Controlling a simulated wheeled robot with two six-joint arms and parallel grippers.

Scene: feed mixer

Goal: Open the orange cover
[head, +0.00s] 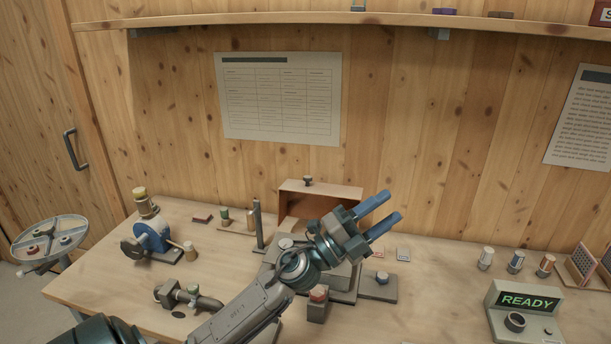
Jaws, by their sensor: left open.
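The orange cover (343,190) is a box-like, orange-brown piece behind my left arm, at the middle of the bench in the head view. A small dark knob (307,181) sits on its top edge. Its hollow inner side seems to face me; its lower right part is hidden behind my left gripper. My left gripper (394,206) has two blue fingers spread apart with nothing between them. The fingers point up and right, and their tips show to the right of the cover. My left arm hides much of the grey machine (343,284) below. My right gripper is not in view.
A dark post (258,225) stands left of the cover. A block with a red button (318,294) is close below my left arm. A blue machine (152,237) stands at the left and a READY display (526,301) at the right. A shelf (330,19) runs above.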

